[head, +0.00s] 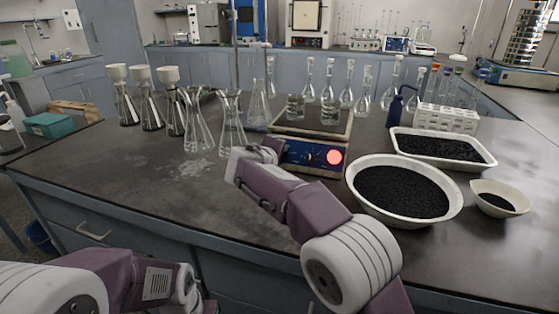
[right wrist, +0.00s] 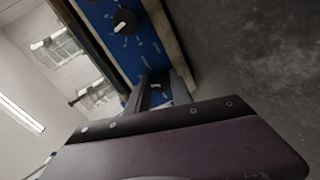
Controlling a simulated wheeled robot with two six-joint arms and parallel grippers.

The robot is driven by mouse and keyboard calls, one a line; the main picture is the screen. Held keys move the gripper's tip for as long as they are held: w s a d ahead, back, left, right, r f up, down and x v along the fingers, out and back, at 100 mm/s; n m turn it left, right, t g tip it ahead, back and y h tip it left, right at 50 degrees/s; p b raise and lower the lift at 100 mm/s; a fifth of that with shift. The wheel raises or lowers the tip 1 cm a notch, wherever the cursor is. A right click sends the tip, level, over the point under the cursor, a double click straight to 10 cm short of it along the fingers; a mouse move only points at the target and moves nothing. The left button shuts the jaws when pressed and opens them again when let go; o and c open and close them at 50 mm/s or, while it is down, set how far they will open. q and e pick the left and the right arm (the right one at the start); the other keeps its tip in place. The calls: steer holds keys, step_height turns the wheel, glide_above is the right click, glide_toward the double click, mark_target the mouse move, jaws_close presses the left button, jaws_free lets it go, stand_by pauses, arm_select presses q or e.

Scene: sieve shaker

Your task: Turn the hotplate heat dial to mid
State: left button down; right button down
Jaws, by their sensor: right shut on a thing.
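The hotplate (head: 303,172) stands on the bench with a blue front panel (head: 300,152) and a lit red round light (head: 334,157). My right arm reaches up to the panel's left part, where my right gripper (head: 281,149) largely covers the dial there. In the right wrist view my right gripper (right wrist: 157,90) has its fingers around a dial (right wrist: 156,86), shut on it; its pointer is not clear. A second black dial (right wrist: 125,22) with a white pointer mark is free on the panel. I cannot read which dial is labelled heat. My left gripper is not visible.
Beakers (head: 330,112) stand on the hotplate. Conical flasks (head: 232,135) stand close to its left. A large bowl of black grains (head: 365,203), a white tray (head: 480,164) and a small bowl (head: 497,212) lie to the right. The front left bench is clear.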

stand_by(0.4)
steer(key=c, duration=1.1)
jaws_free()
steer(key=p+v, duration=0.1)
steer(key=v, duration=0.8)
steer(key=shift+s+f, duration=0.1)
steer(key=shift+f, duration=0.05)
